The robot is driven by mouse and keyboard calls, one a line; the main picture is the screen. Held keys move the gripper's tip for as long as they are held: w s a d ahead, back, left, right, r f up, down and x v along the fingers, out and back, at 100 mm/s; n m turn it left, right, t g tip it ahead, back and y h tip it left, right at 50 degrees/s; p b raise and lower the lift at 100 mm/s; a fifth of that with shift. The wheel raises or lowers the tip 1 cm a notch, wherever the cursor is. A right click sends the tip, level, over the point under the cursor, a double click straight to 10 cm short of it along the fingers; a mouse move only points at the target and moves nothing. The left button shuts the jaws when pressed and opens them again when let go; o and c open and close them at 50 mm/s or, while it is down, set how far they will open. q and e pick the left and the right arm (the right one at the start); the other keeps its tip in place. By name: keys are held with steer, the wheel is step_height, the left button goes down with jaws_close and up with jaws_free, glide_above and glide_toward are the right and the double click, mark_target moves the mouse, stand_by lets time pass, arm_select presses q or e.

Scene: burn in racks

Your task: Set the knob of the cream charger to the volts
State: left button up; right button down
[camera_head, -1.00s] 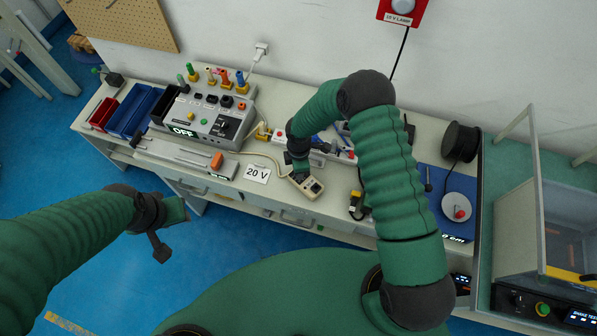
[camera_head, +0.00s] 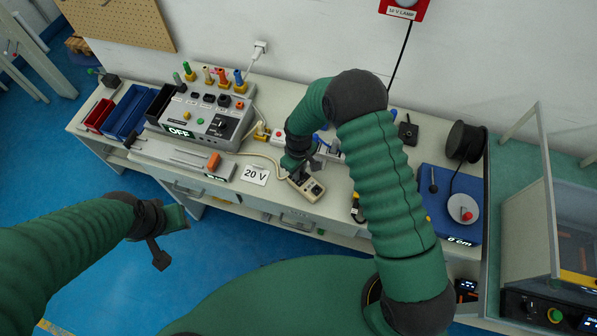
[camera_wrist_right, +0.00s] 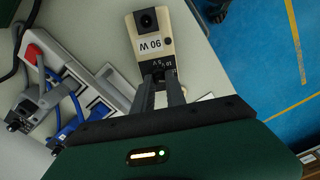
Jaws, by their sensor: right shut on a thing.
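The cream charger (camera_head: 314,192) lies on the bench, right of the white card reading "20 V" (camera_head: 256,175). In the right wrist view the charger (camera_wrist_right: 154,30) shows a dark round socket and an upside-down "90 W" label. A dark dial with small volt marks shows at its near end. My right gripper (camera_wrist_right: 161,80) is shut on the knob there; its fingertips hide the knob and its pointer. In the head view my right gripper (camera_head: 295,172) is over the charger's left end. My left gripper (camera_head: 180,217) hangs over the floor in front of the bench, its jaws unclear.
A grey supply unit (camera_head: 205,122) reading "OFF" stands left on the bench. A power strip with blue plugs (camera_wrist_right: 70,72) lies beside the charger. Free bench top is narrow.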

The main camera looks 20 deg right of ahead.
steer(key=shift+s+f+m+b, duration=0.1)
steer(key=shift+m+b, duration=0.1)
steer(key=shift+m, duration=0.65)
steer(key=shift+s+f+m+b, duration=0.1)
steer(key=shift+m+b, duration=0.1)
steer(key=shift+m, duration=0.65)
steer(key=c, duration=1.3)
jaws_free()
steer(key=shift+w+r, duration=0.1)
steer(key=shift+w, duration=0.05)
steer(key=shift+c, duration=0.2)
step_height(320, 180, up, 17)
steer(key=b, duration=0.2)
steer(key=shift+w, duration=0.1)
